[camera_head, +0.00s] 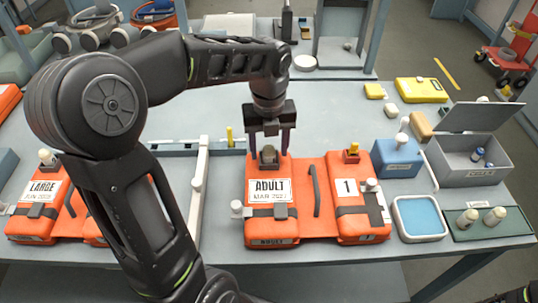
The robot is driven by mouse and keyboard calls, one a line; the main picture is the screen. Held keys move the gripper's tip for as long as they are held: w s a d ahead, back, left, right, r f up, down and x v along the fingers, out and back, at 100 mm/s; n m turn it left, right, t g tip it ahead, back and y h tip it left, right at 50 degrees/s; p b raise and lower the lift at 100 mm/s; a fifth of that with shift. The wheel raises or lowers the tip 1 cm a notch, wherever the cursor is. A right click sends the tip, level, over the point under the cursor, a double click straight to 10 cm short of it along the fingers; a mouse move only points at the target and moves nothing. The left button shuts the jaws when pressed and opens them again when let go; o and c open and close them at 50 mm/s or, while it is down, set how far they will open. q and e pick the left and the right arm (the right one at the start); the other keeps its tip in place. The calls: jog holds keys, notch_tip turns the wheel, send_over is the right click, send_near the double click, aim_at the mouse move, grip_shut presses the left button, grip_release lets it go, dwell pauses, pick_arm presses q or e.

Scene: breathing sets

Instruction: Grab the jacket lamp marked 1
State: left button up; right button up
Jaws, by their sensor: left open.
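An orange life jacket (316,238) lies at the front middle of the table. Its left half carries a label reading ADULT (270,190), its right half a label marked 1 (347,188). A small grey-topped fitting (268,154) stands at the top of the left half. White-capped pieces sit at the jacket's left side (237,208) and right side (371,184). My left gripper (269,146) is open, pointing down, its fingers on either side of the grey-topped fitting. Contact is unclear.
Another orange jacket (40,212), labelled LARGE, lies at left, partly behind my left arm. At right are a blue box (397,160), an open grey case (470,172), a blue-lined tray (420,218) and a green tray (510,222).

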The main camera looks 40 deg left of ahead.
dwell(0.3)
pick_arm(q)
grip_shut()
dwell(0.5)
